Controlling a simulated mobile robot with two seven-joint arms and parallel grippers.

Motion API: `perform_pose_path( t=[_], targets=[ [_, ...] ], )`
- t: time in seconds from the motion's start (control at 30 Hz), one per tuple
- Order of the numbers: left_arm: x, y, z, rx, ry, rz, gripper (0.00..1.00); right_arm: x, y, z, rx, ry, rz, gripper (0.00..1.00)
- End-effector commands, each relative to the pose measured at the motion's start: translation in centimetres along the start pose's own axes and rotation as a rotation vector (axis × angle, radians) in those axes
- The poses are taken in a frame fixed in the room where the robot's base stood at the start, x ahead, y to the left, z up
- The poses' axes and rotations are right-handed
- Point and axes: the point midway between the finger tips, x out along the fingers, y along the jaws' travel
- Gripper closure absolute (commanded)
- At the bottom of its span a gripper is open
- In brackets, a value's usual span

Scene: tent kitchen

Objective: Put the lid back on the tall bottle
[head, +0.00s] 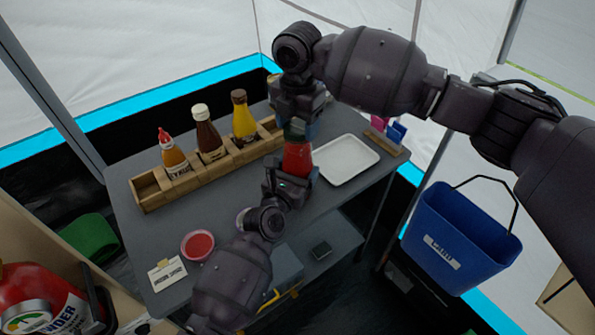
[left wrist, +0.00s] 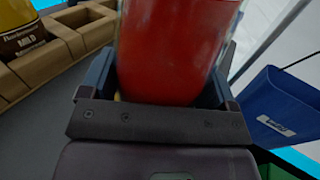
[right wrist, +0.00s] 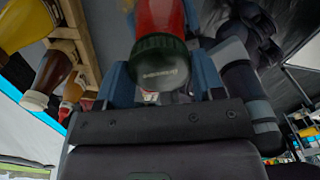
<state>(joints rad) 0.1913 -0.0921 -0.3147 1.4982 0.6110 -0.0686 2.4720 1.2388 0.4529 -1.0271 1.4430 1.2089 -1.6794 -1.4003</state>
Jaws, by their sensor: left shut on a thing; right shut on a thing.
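The tall red bottle (head: 298,160) stands upright above the table, with my left gripper (head: 288,178) shut around its lower part. Its red body fills the space between the left fingers in the left wrist view (left wrist: 168,50). The dark green lid (head: 294,131) is at the bottle's top, and in the right wrist view the lid (right wrist: 160,65) lines up with the bottle and appears to touch it. I cannot tell whether it is fully seated. My right gripper (head: 296,117) comes from above and is shut on the lid, its fingers on either side.
A wooden rack (head: 150,193) holds several sauce bottles, left of the grippers. A white tray (head: 343,160) lies empty to the right. A red-filled bowl (head: 198,245) and a small card (head: 167,274) are at the front left. A blue bucket (head: 455,235) hangs at the right.

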Motion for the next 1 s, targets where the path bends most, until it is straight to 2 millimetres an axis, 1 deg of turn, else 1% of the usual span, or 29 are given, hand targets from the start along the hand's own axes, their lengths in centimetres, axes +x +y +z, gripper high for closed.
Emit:
perform_pose_path(
  t=[0.1,0.57,1.0],
  targets=[
    [-0.05,0.07,-0.11,0.000,0.002,0.001,0.84,0.03,-0.02,0.01,0.174,0.001,0.000,0.67],
    [-0.05,0.08,-0.12,-0.001,0.002,0.001,0.84,0.08,-0.03,-0.04,0.861,0.001,-0.001,0.67],
    [-0.04,0.09,-0.12,-0.001,0.002,0.001,0.84,0.14,0.01,-0.11,1.533,0.002,-0.001,0.67]
  ],
)
